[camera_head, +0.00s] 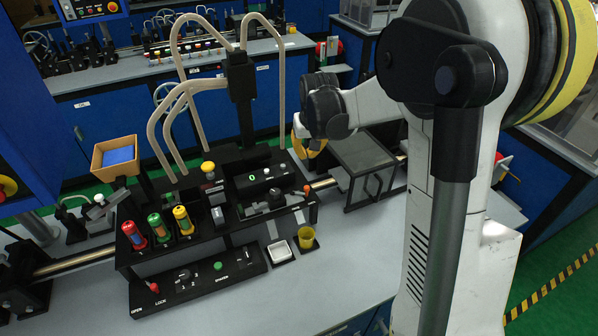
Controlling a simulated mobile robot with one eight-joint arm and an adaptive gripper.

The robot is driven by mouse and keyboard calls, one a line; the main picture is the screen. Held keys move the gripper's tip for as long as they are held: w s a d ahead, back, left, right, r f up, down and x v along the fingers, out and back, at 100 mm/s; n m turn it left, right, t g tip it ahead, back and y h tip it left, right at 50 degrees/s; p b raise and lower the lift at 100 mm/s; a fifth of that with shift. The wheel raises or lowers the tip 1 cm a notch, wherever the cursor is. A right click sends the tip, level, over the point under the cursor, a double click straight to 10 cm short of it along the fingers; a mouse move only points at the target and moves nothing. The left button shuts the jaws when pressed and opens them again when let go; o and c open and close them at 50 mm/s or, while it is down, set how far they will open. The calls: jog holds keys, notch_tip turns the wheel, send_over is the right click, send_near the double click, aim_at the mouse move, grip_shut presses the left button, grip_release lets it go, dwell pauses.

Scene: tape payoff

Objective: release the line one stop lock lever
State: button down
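A small lever with a red knob (153,287) stands at the front left corner of the black control panel (225,286). The words OPEN and LOCK are printed below it, and the knob appears nearer the LOCK word. I cannot read a line number beside it. My gripper (310,148) is partly visible as a yellow part beyond my dark wrist, behind and to the right of the panel. It is well apart from the red-knobbed lever. Its fingertips are too hidden to tell whether it is open or shut.
Red, green and yellow cylinders (157,227) stand behind the panel. Tall beige hoses (281,75) rise further back. The table front (300,295) is clear.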

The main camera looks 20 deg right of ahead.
dwell(0.3)
jog(key=b+x, duration=0.2)
jog(key=x, duration=0.8)
jog(key=shift+b, duration=0.3)
jog(key=s, duration=0.3)
jog(key=shift+s+a+f, duration=0.1)
jog(key=shift+s+a, duration=0.15)
jog(key=shift+a, duration=0.1)
jog(key=shift+s+f, duration=0.1)
jog(key=shift+s, duration=0.15)
